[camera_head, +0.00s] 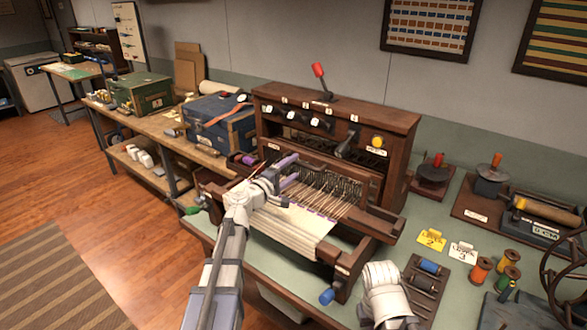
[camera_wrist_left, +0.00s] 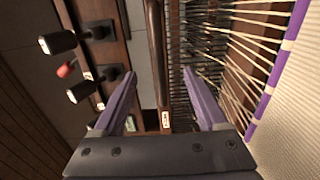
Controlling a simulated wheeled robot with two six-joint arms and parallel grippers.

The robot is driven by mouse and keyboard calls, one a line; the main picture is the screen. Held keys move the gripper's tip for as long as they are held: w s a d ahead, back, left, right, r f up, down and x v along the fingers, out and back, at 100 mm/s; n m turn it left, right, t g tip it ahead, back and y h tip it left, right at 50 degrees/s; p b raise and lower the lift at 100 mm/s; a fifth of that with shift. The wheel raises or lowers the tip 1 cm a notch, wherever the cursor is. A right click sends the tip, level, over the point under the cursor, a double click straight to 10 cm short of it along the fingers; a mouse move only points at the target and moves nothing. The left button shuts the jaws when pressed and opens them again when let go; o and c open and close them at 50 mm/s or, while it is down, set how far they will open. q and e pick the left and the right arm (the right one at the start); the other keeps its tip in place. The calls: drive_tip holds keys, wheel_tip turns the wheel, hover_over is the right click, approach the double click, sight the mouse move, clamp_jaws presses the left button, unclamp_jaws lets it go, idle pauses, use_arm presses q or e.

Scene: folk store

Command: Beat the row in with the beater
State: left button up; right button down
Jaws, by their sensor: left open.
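A dark wooden loom (camera_head: 335,115) stands on the green-topped table. Its white warp threads run to pale cloth (camera_head: 290,222), with a purple-and-white row (camera_head: 318,212) along the cloth's edge. The row also shows in the left wrist view (camera_wrist_left: 275,75). The beater looks like the wooden bar (camera_wrist_left: 156,45) with the dark metal reed beside it. My left gripper (camera_head: 292,170) is open and empty at the loom's left side, its purple fingers (camera_wrist_left: 160,75) pointing toward the bar. The bar appears between the fingertips; contact cannot be told. My right gripper is out of view.
Levers and knobs (camera_head: 310,120) line the loom's upper front. A blue chest (camera_head: 215,125) stands to its left. Tags (camera_head: 432,240), thread spools (camera_head: 482,270) and an ink roller (camera_head: 545,215) lie right. My right arm (camera_head: 385,290) is near the loom's front right corner.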

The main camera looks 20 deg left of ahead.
use_arm(q)
drive_tip(key=v, duration=0.7)
idle(0.4)
use_arm(e)
drive_tip(key=shift+s, duration=0.1)
idle(1.0)
